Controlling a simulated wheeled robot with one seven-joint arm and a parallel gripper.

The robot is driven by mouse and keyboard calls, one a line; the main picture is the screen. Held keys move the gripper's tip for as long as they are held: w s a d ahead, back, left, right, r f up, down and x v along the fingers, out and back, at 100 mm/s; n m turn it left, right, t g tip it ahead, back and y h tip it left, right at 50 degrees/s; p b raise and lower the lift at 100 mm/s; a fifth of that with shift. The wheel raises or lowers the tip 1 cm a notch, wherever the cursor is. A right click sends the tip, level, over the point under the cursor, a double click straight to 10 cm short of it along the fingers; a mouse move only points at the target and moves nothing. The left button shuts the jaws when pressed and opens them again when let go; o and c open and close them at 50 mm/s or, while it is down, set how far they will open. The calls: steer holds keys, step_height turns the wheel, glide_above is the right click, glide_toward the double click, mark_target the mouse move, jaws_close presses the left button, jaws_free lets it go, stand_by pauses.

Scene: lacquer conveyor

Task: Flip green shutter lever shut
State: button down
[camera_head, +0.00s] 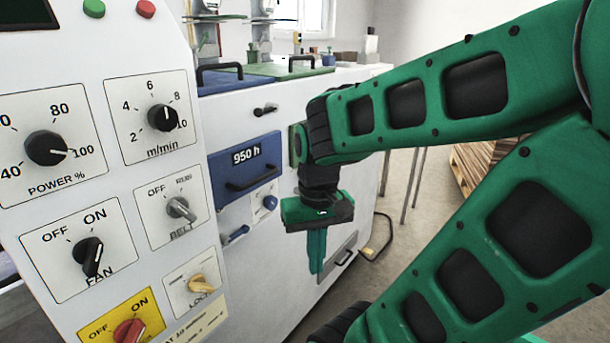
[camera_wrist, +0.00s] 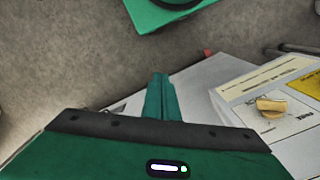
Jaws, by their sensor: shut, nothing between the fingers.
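My gripper (camera_head: 316,268) hangs pointing down in front of the white machine's side, its green fingers together and empty. In the wrist view the closed fingers (camera_wrist: 160,82) have nothing between them. I cannot make out a green shutter lever for certain in either view. A small green plate edge (camera_head: 296,147) shows just left of my arm's joint in the head view; my arm hides the rest of it. A blue lever (camera_head: 236,235) and a blue knob (camera_head: 269,202) sit on the machine's side, left of my gripper and apart from it.
A control panel (camera_head: 150,205) with several knobs stands close at the left. The machine carries a blue drawer (camera_head: 245,168) marked 950 h and a green lid (camera_head: 290,68) on top. A pallet stack (camera_head: 470,165) stands at the right. Bare floor (camera_head: 400,232) lies right of the machine.

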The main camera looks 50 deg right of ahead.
steer(key=w+d+r+n+t+h, duration=0.3)
steer(key=w+d+r, duration=0.2)
steer(key=w+d, duration=0.55)
steer(key=w+d+r+n+t+h, duration=0.2)
steer(key=w+d+r+n+t, duration=0.15)
steer(key=w+d, duration=0.75)
steer(key=x, duration=0.9)
steer(key=shift+w+g, duration=0.45)
steer(key=shift+w+a+f, duration=0.1)
steer(key=shift+a, duration=0.05)
